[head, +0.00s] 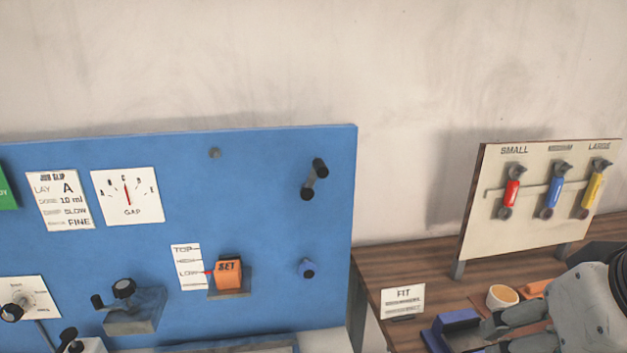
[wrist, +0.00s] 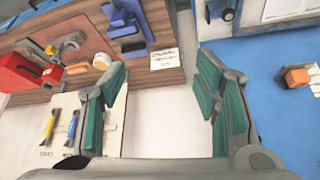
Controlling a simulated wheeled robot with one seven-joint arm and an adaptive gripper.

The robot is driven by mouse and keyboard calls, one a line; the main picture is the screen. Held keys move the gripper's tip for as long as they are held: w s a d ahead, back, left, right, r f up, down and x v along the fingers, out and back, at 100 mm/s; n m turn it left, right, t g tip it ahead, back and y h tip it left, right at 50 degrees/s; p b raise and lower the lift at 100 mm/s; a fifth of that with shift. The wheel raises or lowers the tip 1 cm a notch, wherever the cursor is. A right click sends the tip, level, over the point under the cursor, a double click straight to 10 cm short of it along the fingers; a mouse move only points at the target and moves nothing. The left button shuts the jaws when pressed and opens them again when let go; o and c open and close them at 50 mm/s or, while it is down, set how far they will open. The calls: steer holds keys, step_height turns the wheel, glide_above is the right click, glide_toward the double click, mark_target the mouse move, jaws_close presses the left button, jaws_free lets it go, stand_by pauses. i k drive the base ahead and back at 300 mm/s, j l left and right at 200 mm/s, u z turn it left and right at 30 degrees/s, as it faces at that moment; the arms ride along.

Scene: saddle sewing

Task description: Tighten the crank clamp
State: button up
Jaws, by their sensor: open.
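Several crank-like parts are on the blue panel (head: 250,200) in the head view, and I cannot tell for certain which is the crank clamp. A black-handled crank (head: 122,290) sits on a grey block at the lower left. A dark two-knobbed crank (head: 314,180) is at the panel's upper right. A white block with a black lever (head: 70,340) is cut off by the bottom edge. My gripper (head: 505,328) is at the lower right, well right of the panel. In the wrist view my gripper (wrist: 160,75) is open, with nothing between its green-padded fingers.
An orange SET block (head: 228,272) juts from the panel. Behind my gripper is a wooden bench (head: 385,262) with a FIT card (head: 403,300), a cup (head: 502,296) and a blue holder (head: 452,330). A board (head: 478,230) with coloured handles stands there. A red box (wrist: 25,75) shows in the wrist view.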

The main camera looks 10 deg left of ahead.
mark_target(308, 270)
steer(key=u, duration=1.7)
steer(key=z, duration=0.95)
steer(key=k+j+u, duration=0.3)
steer(key=k+j, duration=0.35)
steer(key=k, duration=0.15)
